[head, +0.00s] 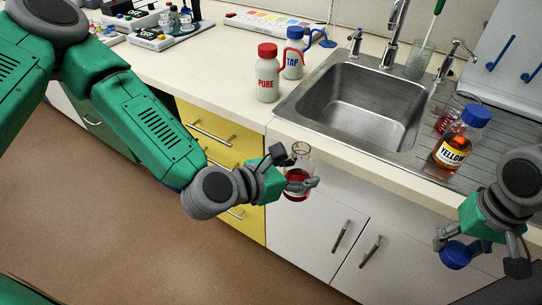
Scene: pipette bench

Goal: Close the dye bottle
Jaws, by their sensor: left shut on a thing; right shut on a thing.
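A clear glass bottle (300,158) with red liquid in it has an open neck with no cap on it. My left gripper (294,173) is shut on this bottle and holds it in the air in front of the counter, slightly tilted. My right gripper (464,246) is at the lower right, shut on a blue cap (456,256). The cap is lower than the bottle in the picture and well to its right. The gripper's fingers hide part of the bottle and part of the cap.
A YELLOW bottle (452,150) with a blue cap stands on the drainboard right of the steel sink (372,100), near a glass beaker (446,112). PURE (267,80) and TAP (292,60) wash bottles stand left of the sink. Cabinet fronts (318,225) lie below.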

